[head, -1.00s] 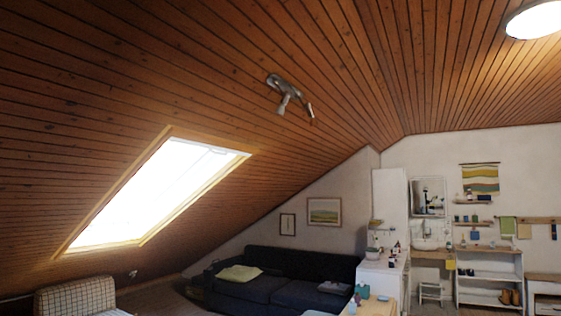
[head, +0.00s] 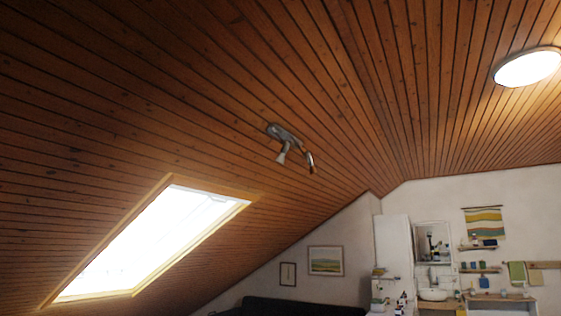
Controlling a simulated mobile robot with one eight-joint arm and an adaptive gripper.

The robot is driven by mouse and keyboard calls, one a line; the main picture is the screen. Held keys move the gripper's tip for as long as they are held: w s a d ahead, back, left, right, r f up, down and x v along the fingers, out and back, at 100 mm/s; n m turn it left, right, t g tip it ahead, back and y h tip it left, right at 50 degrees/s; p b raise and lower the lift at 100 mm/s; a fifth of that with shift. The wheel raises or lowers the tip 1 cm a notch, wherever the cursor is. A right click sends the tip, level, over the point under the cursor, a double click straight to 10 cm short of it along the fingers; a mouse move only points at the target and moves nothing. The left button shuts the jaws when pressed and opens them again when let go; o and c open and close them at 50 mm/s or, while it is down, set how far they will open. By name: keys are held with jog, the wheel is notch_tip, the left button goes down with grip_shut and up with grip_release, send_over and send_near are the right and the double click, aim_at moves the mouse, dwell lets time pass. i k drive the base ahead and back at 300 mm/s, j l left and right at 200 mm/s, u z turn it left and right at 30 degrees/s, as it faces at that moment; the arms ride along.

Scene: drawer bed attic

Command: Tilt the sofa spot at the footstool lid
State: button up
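A small metal spotlight fixture (head: 290,146) is mounted on the sloped wooden ceiling, near the middle of the head view. It has a mounting plate and two lamp heads that hang down, one pointing down-left and one down-right. Below it, only the top of the dark sofa (head: 300,306) shows at the bottom edge. The footstool and its lid are not recognisable in this view. My gripper is not in view.
A bright skylight (head: 150,240) is set in the slope at left. A round ceiling lamp (head: 527,67) glows at upper right. A white cabinet (head: 393,245), a washbasin (head: 433,294) and wall shelves (head: 480,270) stand along the far wall. The floor is out of view.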

aim_at(310, 160)
jog(key=l+z, duration=0.1)
jog(key=z, duration=1.7)
jog(key=i+z, duration=0.1)
jog(key=z, duration=1.7)
jog(key=i+z, duration=0.1)
jog(key=z, duration=1.7)
jog(key=j+z, duration=0.15)
jog(key=z, duration=0.75)
jog(key=j+z, duration=0.1)
jog(key=z, duration=0.8)
jog(key=k+j+z, duration=0.3)
jog(key=k+z, duration=0.25)
jog(key=k+l+u, duration=0.25)
jog(key=u, duration=0.25)
jog(key=k+l+u, duration=0.1)
jog(key=k+u, duration=0.65)
jog(key=u, duration=0.25)
jog(key=k+j+u, duration=0.2)
jog(key=k+u, duration=0.15)
jog(key=u, duration=0.15)
jog(key=k+l+u, duration=0.25)
jog(key=k+u, duration=0.15)
jog(key=k, duration=0.95)
jog(key=k+j+u, duration=0.2)
jog(key=k+u, duration=0.15)
jog(key=k, duration=1)
